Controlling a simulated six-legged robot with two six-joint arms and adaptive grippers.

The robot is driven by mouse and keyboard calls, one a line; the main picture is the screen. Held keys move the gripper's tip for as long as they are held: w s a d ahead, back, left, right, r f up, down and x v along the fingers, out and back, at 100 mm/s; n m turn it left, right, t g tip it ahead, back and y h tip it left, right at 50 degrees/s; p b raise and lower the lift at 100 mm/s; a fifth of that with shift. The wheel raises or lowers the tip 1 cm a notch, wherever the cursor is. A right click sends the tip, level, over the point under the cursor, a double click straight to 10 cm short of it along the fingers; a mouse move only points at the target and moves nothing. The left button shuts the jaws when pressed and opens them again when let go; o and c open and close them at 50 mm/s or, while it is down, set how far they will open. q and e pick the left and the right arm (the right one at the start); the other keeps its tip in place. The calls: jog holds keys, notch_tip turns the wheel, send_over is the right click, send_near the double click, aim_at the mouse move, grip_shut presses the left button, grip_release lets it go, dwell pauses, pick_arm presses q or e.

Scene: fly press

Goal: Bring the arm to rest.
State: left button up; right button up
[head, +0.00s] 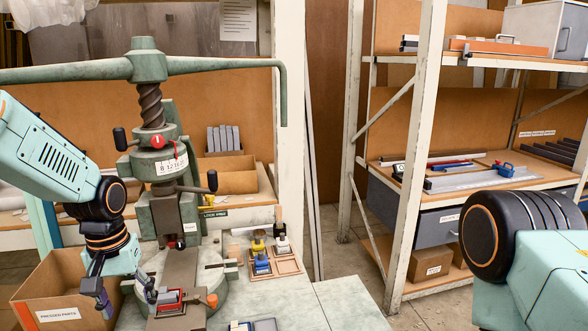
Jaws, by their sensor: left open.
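My left gripper (126,297) points down, open, with nothing seen between its fingers. It is at the lower left, between the pressed parts box (62,277) and the bed of the green fly press (180,205). Its right finger is close to a small red and grey piece (171,298) on the press bed; I cannot tell if they touch. My right arm shows at the right edge, but its gripper is out of view.
The press's long handle (225,65) spans the upper left. A wooden tray (287,266) with small colored pieces lies right of the press. A white-framed shelf (404,180) stands behind at right. The front right of the bench is bare.

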pick_arm(q)
jog(key=s+d+f+b, duration=0.2)
jog(key=s+f, duration=0.1)
jog(key=f, duration=0.5)
jog(key=s+d+f+m+b, duration=0.1)
jog(key=s+d+f+b, duration=0.2)
jog(key=f, duration=0.5)
jog(key=s+f+b, duration=0.2)
jog(key=s+f, duration=0.2)
jog(key=f, duration=0.4)
jog(key=s+d+f+m+b, duration=0.1)
jog(key=s+d+f+b, duration=0.1)
jog(key=s+f+b, duration=0.7)
jog(key=s+f, duration=0.7)
jog(key=s, duration=0.6)
jog(key=shift+d+f+b, duration=0.15)
jog(key=shift+f+b, duration=0.15)
jog(key=shift+f, duration=0.05)
jog(key=shift+w, duration=0.15)
